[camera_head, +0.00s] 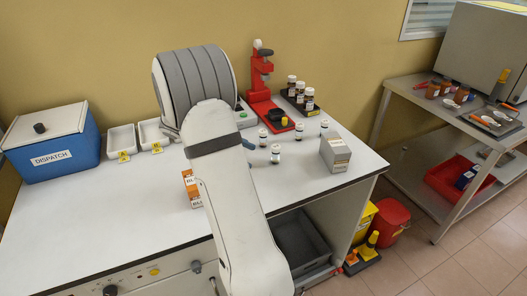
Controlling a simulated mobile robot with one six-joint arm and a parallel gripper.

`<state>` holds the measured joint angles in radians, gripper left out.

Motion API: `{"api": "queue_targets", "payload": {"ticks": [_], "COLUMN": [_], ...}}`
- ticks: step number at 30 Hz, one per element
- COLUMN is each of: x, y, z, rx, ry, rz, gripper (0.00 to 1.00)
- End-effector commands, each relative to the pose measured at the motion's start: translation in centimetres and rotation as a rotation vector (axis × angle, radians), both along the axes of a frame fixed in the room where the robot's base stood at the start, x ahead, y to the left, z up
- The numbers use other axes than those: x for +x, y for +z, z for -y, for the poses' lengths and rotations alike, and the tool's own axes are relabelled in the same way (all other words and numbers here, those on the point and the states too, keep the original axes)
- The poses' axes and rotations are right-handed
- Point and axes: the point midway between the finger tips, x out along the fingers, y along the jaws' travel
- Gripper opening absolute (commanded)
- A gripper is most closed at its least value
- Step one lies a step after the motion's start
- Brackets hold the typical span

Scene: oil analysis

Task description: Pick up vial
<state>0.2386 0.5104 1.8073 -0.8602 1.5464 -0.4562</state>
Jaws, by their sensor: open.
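Several small white-labelled vials with dark caps stand upright and apart on the white bench: a left vial (263,137), a front vial (275,154), a middle vial (299,131) and a right vial (324,127). Which one the task means cannot be told. My arm rises across the middle of the view, left of the vials. My gripper is not clearly seen, as the arm hides that area. A small dark-blue piece (248,143) shows beside the arm, close to the left vial; I cannot tell whether it belongs to my gripper.
A grey box (335,154) stands right of the vials. Behind them are a red stand (262,85) and brown bottles (309,101) in a black tray. A blue DISPATCH box (52,153), white trays (122,142) and an orange carton (192,188) are left. The front right bench is clear.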

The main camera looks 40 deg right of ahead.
Motion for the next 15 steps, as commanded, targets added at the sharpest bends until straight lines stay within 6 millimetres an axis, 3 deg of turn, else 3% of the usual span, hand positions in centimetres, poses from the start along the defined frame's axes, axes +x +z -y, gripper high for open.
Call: {"api": "queue_targets", "payload": {"ticks": [6,15], "x": [3.1,4.8], "y": [-3.4,-6.0], "z": [6.0,9.3], "rx": [-0.125,-0.212], "ry": [0.037,0.053], "rz": [-0.309,-0.513], "gripper": [0.54,0.54]}}
